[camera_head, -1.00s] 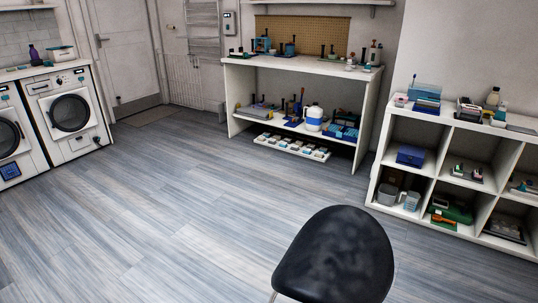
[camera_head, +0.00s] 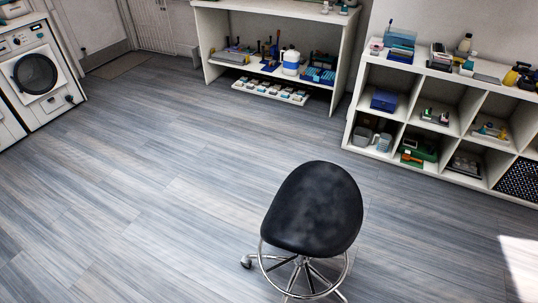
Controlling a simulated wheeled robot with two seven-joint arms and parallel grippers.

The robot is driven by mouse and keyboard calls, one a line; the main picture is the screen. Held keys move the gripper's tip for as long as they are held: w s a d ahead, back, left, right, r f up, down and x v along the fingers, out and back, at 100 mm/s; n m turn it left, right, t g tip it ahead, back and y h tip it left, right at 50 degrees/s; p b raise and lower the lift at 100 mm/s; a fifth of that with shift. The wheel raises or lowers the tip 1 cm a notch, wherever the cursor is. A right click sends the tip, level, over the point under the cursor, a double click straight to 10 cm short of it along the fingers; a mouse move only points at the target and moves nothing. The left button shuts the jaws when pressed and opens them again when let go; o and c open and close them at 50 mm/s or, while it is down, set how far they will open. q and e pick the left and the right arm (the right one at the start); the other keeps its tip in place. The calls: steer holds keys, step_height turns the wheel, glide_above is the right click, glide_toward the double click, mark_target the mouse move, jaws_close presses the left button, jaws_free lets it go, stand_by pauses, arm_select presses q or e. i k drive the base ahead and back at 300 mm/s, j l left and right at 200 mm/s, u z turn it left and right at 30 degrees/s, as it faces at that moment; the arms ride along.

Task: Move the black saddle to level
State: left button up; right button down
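The black saddle (camera_head: 315,208) is the seat of a wheeled stool in the lower middle of the head view. Its top looks tilted, with the far end raised and the near left edge lower. A chrome ring and star base (camera_head: 303,272) with casters show below it, partly cut off by the bottom edge. The seat hides the upper post, and no adjusting lever can be made out. Neither of my grippers is in view.
The grey plank floor (camera_head: 150,200) around the stool is clear. A cubby shelf (camera_head: 395,78) with boxes and bottles stands at back right. A white workbench (camera_head: 205,40) stands at the back, and washing machines (camera_head: 35,75) stand at left.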

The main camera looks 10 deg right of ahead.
mark_target(317, 211)
steer(key=i+j+z, duration=0.25)
steer(key=j+z, duration=0.3)
steer(key=i+j+z, duration=0.25)
steer(key=j, duration=0.2)
steer(key=j+z, duration=0.3)
steer(key=k+j, duration=0.05)
